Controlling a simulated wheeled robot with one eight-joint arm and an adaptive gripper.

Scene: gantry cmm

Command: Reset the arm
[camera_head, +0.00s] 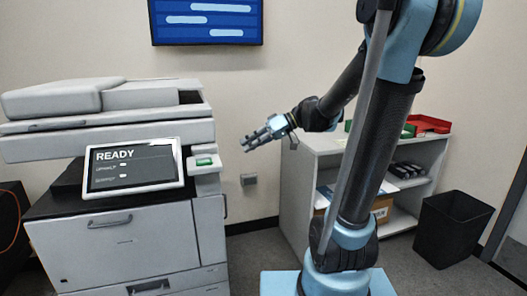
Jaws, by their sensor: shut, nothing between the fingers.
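My arm rises from its blue base at the lower middle and bends near the top right of the view. Its forearm reaches down and left. My gripper (245,146) is in the air in front of the bare wall, between the printer and the white shelf unit. It points left, toward the printer's side, and looks small and dark against the wall. It is shut and holds nothing. It appears apart from the printer. How far it is from the printer in depth is hard to tell.
A large grey printer (125,245) with a tilted screen (135,168) reading READY and a green button (205,162) stands at left. A white shelf unit (310,145) holds red and green trays and a box. A black bin (452,225) stands at right.

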